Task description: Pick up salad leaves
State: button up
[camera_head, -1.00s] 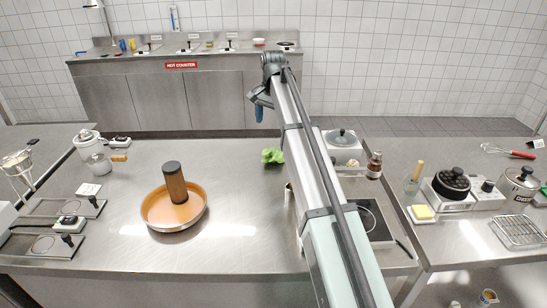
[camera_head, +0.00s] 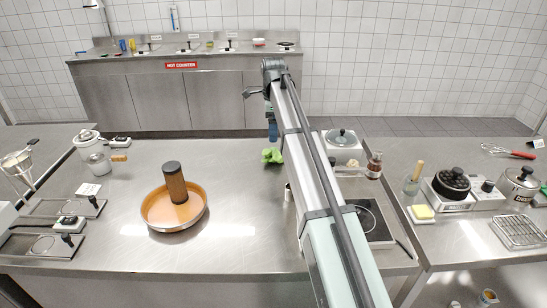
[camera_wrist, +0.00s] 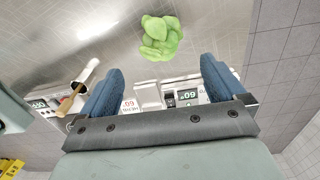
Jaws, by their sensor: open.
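The salad leaves (camera_head: 272,156) are a small bright green clump on the steel table, just left of my arm in the head view. In the wrist view the salad leaves (camera_wrist: 161,38) lie ahead of my fingers, near the top middle, and nothing touches them. My gripper (camera_wrist: 160,85) shows two blue fingers set wide apart with nothing held between them. In the head view my gripper (camera_head: 272,130) hangs above the far side of the table, over and slightly beyond the leaves, its fingers pointing down. The jaw gap is hard to see there.
An orange round pan (camera_head: 153,212) with a dark upright cylinder (camera_head: 175,182) stands left of the leaves. The table between pan and leaves is clear.

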aim_at(274, 150)
notch_tip(274, 150, down, 6)
jog(key=shift+f, duration=0.2)
jog(key=shift+w+d+f, duration=0.1)
jog(key=shift+f, duration=1.25)
jog(key=shift+w+d+f, duration=0.1)
jog(key=shift+f, duration=1.25)
jog(key=c, duration=1.1)
